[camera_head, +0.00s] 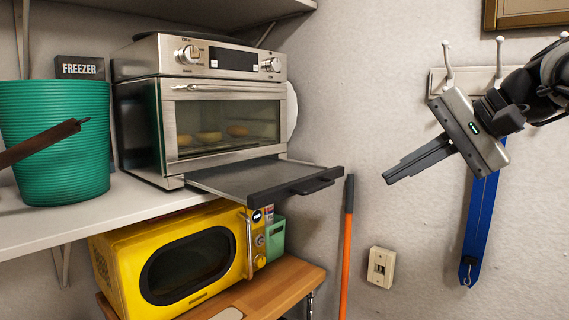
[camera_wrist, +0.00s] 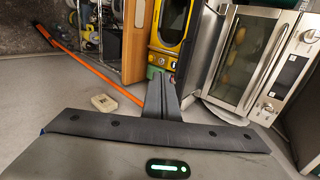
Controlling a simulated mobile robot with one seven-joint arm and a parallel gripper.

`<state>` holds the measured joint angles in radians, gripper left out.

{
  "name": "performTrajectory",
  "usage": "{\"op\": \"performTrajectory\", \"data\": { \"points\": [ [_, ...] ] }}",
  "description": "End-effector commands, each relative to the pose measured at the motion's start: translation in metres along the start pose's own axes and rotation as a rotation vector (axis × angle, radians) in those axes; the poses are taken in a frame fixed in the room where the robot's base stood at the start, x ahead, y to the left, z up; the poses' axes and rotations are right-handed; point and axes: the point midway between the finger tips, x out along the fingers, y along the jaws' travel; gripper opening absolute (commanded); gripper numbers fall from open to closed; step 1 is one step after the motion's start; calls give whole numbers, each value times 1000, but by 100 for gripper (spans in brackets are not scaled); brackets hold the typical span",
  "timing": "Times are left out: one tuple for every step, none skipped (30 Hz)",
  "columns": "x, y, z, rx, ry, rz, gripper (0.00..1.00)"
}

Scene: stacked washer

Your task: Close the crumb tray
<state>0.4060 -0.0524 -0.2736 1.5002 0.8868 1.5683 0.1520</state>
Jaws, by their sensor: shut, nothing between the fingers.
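The crumb tray (camera_head: 245,178) sticks out from the bottom of the steel toaster oven (camera_head: 205,105), pulled well forward over the shelf edge. It is a flat grey tray with a dark front and a black handle (camera_head: 312,186). My gripper (camera_head: 388,179) is to the right of the handle, apart from it, with its fingers shut and pointing left and slightly down. Nothing is between the fingers. In the wrist view, my shut fingers (camera_wrist: 160,82) point between the yellow microwave and the oven (camera_wrist: 255,60).
A green bucket (camera_head: 55,145) stands left of the oven on the white shelf (camera_head: 120,218). A yellow microwave (camera_head: 180,262) sits below on a wooden top. An orange pole (camera_head: 347,250) leans at the wall below the handle. Wall hooks (camera_head: 448,62) are behind my arm.

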Motion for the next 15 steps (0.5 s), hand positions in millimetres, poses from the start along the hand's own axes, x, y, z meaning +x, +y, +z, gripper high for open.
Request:
{"op": "performTrajectory", "data": {
  "points": [
    [-3, -5, -1, 1, -3, -11, 0],
    [-2, -6, -1, 1, -5, -15, 0],
    [1, -6, -1, 0, -6, -17, 0],
    [4, -6, 0, 0, -7, -18, 0],
    [7, -6, 0, 0, -8, -18, 0],
    [12, -6, 0, -1, -9, -18, 0],
    [17, -6, 0, -1, -9, -17, 0],
    [22, -6, 1, 0, -10, -17, 0],
    [30, -6, 1, 0, -9, -17, 0],
    [36, -6, 1, 0, -10, -17, 0],
    [43, -6, 1, 0, -10, -16, 0],
    [52, -6, 1, 0, -10, -16, 0],
    [59, -6, 1, 0, -10, -16, 0],
    [66, -6, 1, 0, -11, -16, 0],
    [74, -6, 1, 1, -10, -15, 0]
  ]
}}
